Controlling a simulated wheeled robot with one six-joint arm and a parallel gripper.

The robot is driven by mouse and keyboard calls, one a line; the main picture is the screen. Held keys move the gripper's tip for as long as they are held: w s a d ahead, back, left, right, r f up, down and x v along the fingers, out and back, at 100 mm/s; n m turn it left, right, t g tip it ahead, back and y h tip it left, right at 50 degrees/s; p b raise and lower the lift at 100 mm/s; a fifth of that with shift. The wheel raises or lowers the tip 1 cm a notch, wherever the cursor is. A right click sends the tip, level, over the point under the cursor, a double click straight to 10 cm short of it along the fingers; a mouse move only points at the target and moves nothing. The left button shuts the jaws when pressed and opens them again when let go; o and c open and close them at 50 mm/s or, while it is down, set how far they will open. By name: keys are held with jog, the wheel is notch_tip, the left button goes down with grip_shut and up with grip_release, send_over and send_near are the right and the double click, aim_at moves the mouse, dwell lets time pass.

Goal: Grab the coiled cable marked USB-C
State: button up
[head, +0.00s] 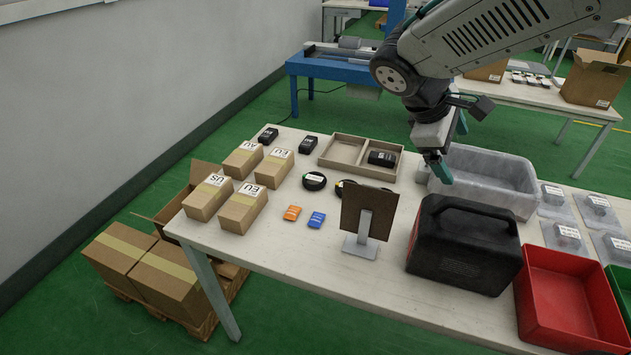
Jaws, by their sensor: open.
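A round black coil (314,181) with a pale label lies on the white table, left of the middle. A second dark coil (341,187) with some yellow on it lies just right of it, partly hidden behind an upright brown board. Both look like coiled cables, but their labels are too small for me to read, so I cannot tell which is marked USB-C. My gripper (442,161) is open and empty, with teal fingers. It appears above the grey bin's left end, to the right of both coils and apart from them.
The brown board on a stand (369,213) and a black case (463,244) stand at the front. A divided tray (345,152), grey bin (492,167), red bin (567,299) and several cartons (243,207) surround the coils. Orange (292,213) and blue (316,220) packets lie nearby.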

jog(key=w+a+f+n+t+h, duration=0.2)
jog(key=w+a+f+n, duration=0.3)
jog(key=w, duration=0.3)
jog(key=n+t+y, duration=0.2)
jog(key=n+t, duration=0.6)
jog(key=n, duration=0.5)
send_near(311, 180)
jog(key=shift+w+d+f, duration=0.1)
jog(key=shift+w+d, duration=0.15)
jog(key=shift+w, duration=0.2)
jog(key=shift+w+d, duration=0.3)
jog(key=shift+w, duration=0.2)
jog(key=shift+w+f, duration=0.2)
jog(key=x, duration=0.7)
jog(key=shift+s+d+f, duration=0.1)
jog(key=shift+d+f, duration=0.15)
jog(key=c, duration=1.1)
